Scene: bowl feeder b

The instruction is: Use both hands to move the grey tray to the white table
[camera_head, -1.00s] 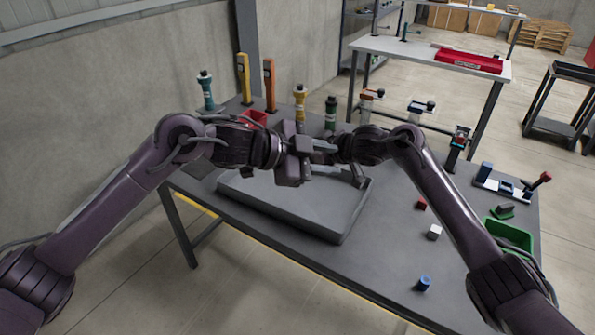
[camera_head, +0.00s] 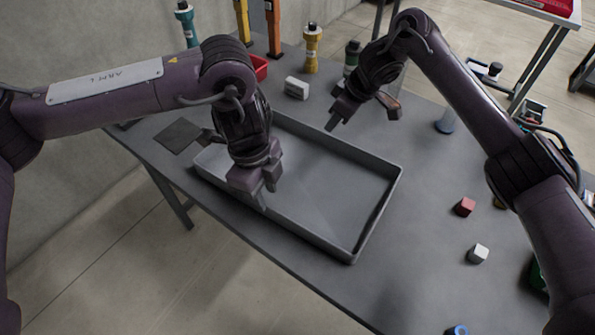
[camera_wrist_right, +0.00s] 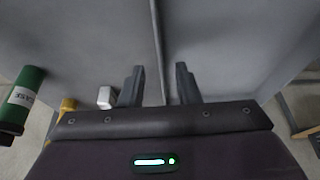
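The grey tray (camera_head: 385,208) is shallow, rectangular and empty, and lies on the dark grey workbench. My left gripper (camera_head: 263,196) points down over the tray's near-left rim, its two fingers apart; I cannot tell if it touches the rim. My right gripper (camera_head: 360,112) is above the tray's far rim with its fingers apart. In the right wrist view my right gripper (camera_wrist_right: 158,85) is open, with the tray's thin wall (camera_wrist_right: 159,50) seen running between the fingers and nothing gripped. The white table (camera_head: 545,14) is partly visible at the top right.
A white block (camera_head: 297,88), a red bin (camera_head: 261,67) and a yellow bottle (camera_head: 312,48) stand behind the tray. A red cube (camera_head: 465,207) and a white cube (camera_head: 478,254) lie to its right. A red case (camera_head: 560,4) sits on the white table.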

